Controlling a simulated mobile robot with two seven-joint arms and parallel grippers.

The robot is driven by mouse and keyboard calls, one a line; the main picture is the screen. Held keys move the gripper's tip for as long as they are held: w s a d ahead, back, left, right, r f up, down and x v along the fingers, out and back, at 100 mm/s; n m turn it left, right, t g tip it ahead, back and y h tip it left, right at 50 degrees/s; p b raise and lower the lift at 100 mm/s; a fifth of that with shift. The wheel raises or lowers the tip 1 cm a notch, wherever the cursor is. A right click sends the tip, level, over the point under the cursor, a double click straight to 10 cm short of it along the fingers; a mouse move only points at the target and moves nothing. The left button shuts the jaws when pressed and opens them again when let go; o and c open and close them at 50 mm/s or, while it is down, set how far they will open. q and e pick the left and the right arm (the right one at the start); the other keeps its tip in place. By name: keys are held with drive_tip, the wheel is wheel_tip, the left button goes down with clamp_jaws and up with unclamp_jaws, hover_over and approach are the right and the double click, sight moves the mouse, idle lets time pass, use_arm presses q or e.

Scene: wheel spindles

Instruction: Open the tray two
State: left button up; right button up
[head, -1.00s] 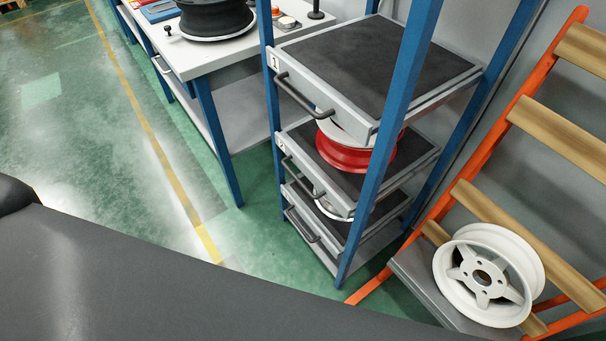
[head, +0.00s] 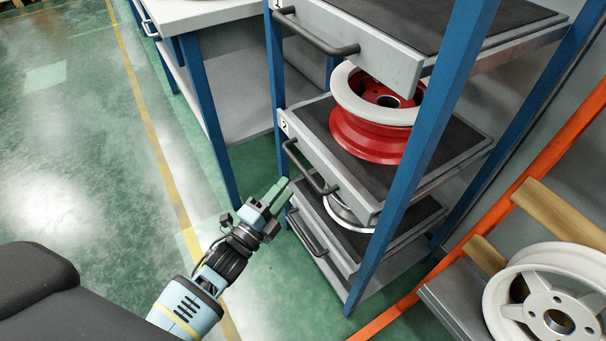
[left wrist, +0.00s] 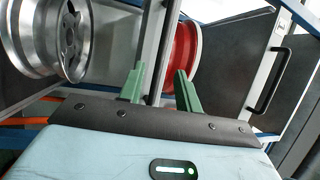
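Tray two (head: 362,207) is the middle tray of the blue-post rack, with a "2" label at its front corner. Its black bar handle (head: 308,170) runs along the front. A red wheel with a pale rim (head: 372,140) sits on it, also seen in the left wrist view (left wrist: 185,48). The tray's front looks roughly in line with the rack. My left gripper (head: 278,192) is left of and slightly below the handle, apart from it. My right gripper is out of view.
Tray one (head: 345,50) is above and the lowest tray (head: 330,258) below, with a silver wheel (left wrist: 48,38) on it. A white table (head: 205,12) stands left. A white spoked wheel (head: 552,305) rests by an orange frame at right. The green floor at left is clear.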

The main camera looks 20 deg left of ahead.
sight(301, 166)
use_arm(q)
drive_tip(key=x, duration=0.8)
drive_tip(key=shift+b, duration=0.4)
clamp_jaws()
